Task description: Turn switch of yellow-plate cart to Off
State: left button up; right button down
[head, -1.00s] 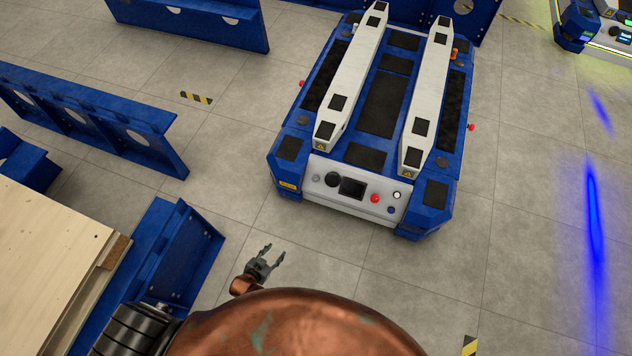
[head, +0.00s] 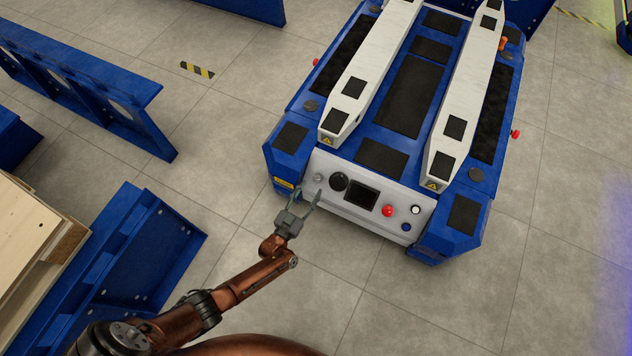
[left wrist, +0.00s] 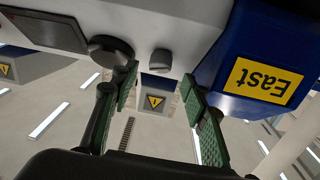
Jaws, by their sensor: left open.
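The blue and white cart (head: 375,155) stands ahead, with a yellow plate (head: 284,183) on its front left corner. In the left wrist view the plate (left wrist: 264,80) reads "East" upside down. A small grey knob switch (head: 318,178) sits at the left of the white front panel, beside a larger black round part (head: 338,182). The switch also shows in the left wrist view (left wrist: 160,62). My left gripper (head: 306,197) is open and empty, just in front of the panel near the switch. Its fingers (left wrist: 158,88) lie either side of the switch in the picture; contact cannot be told.
The panel also has a screen (head: 362,194), a red button (head: 388,210), a white button (head: 416,210) and a blue one (head: 406,227). A blue frame (head: 145,250) with wooden boards (head: 30,225) stands left. Floor right of the cart is clear.

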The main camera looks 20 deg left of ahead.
aim_at(315, 181)
pick_arm(q)
jog(key=shift+w+d+f+b, duration=0.1)
jog(key=shift+w+f+b, duration=0.1)
jog(key=shift+w, duration=0.45)
jog(key=shift+w+f+b, duration=0.1)
jog(key=shift+w+b, duration=0.1)
jog(key=shift+w, duration=0.4)
jog(key=shift+w+r, duration=0.2)
jog(key=shift+w, duration=0.5)
pick_arm(e)
jog(key=shift+s+d+f+t, duration=0.1)
jog(key=shift+d+f+t, duration=0.1)
jog(key=shift+f, duration=0.3)
jog(key=shift+s+d+f+t, duration=0.1)
jog(key=shift+f+t, duration=0.1)
jog(key=shift+f, duration=0.3)
pick_arm(q)
jog(key=shift+c, duration=0.4)
grip_shut()
pick_arm(e)
jog(key=shift+a, duration=0.1)
